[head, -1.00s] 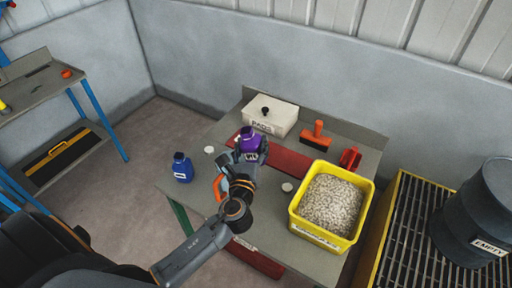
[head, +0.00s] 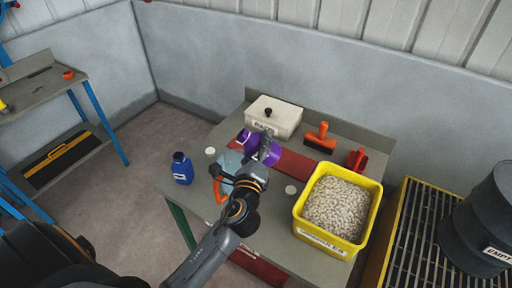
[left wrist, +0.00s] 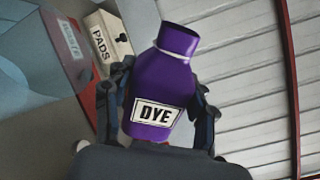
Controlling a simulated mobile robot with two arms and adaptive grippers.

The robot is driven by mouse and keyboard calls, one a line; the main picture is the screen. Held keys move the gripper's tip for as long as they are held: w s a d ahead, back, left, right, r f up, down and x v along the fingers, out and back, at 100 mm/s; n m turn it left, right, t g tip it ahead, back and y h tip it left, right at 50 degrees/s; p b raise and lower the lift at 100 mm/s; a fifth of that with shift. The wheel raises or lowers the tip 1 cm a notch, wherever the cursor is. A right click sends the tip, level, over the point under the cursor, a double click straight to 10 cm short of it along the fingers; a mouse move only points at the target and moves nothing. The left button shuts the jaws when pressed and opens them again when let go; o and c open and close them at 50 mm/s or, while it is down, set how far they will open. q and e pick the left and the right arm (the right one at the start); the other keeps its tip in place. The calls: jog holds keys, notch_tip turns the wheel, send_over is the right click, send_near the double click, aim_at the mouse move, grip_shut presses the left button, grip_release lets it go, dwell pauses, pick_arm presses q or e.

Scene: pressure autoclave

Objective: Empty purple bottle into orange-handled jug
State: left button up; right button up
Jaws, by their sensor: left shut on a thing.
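My left gripper (head: 262,148) is shut on the purple bottle (head: 270,154), holding it above the table beside the jug. The bottle is tilted, its neck end toward the left, near the jug's top. In the left wrist view the purple bottle (left wrist: 160,82) sits between the fingers, its DYE label facing the camera. The orange-handled jug (head: 229,163) is pale blue-grey and stands on the table, partly hidden by my left arm. Part of it shows at the upper left of the left wrist view (left wrist: 35,60). I cannot see any liquid flowing. My right gripper is not in view.
A blue bottle (head: 181,168) stands at the table's left edge. A white PADS box (head: 276,115) is behind my gripper. A yellow bin of granules (head: 298,209), an orange brush (head: 320,139) and a red scoop (head: 356,160) are to the right. Two white discs lie on the table.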

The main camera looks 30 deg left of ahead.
pick_arm(q)
jog(key=shift+d+f+n+b, duration=0.1)
jog(key=shift+f+n+b, duration=0.2)
jog(key=shift+n+b, duration=0.35)
jog(key=shift+d+f+n+b, duration=0.1)
jog(key=shift+f+n+b, duration=0.25)
jog(key=shift+n, duration=0.5)
jog(key=shift+r, duration=0.25)
jog(key=shift+a, duration=0.1)
jog(key=shift+f+n+b, duration=0.45)
jog(key=shift+n+b, duration=0.25)
jog(key=shift+n, duration=0.2)
jog(key=shift+f+n+b, duration=0.4)
jog(key=shift+n+b, duration=0.25)
jog(key=shift+n, duration=0.25)
dwell(1.5)
jog(key=shift+a+n, duration=0.15)
jog(key=shift+n, duration=0.45)
jog(key=shift+s+a+r+n, duration=0.15)
jog(key=shift+r+n, duration=0.25)
jog(key=shift+n, duration=0.4)
dwell(0.4)
